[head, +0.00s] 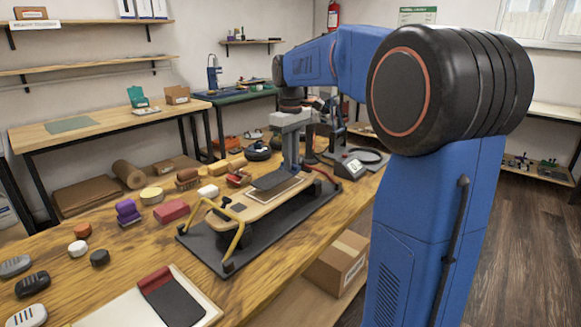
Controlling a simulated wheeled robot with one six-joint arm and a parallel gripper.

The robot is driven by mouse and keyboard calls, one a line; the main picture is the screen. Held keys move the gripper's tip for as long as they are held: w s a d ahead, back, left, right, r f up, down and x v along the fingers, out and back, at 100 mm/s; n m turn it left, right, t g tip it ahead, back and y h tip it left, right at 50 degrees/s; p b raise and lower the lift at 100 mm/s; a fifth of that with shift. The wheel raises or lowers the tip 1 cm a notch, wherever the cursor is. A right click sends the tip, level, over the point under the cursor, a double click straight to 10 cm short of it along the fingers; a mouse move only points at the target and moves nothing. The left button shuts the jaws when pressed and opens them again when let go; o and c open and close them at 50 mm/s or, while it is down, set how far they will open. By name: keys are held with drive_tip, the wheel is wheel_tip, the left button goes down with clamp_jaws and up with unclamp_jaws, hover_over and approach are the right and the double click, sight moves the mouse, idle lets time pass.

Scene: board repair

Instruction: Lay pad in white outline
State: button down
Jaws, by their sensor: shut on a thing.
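A tan skateboard deck (236,215) lies on a dark mat on the wooden bench. A pale-edged rectangle, which looks like the white outline (293,190), shows partly on the deck. A dark grey flat pad (270,180) is over the deck, at the outline's left side and covering part of it. My gripper (287,168) points down from above and is shut on the pad near its far edge. Whether the pad touches the deck or hangs just above it, I cannot tell. The fingertips are small and partly hidden.
A yellow-barred stand (238,240) rises at the deck's near end. A scale-like device (350,168) sits right of the mat. Red and purple blocks (171,211) lie to the left. A white board (130,308) with a dark, red-ended piece lies in front.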

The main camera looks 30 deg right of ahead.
drive_tip(key=shift+f, duration=1.2)
drive_tip(key=c, duration=1.7)
unclamp_jaws()
drive_tip(key=shift+f, duration=0.1)
drive_tip(key=shift+c, duration=0.2)
wheel_tip(320, 180, up, 12)
drive_tip(key=shift+s, duration=0.1)
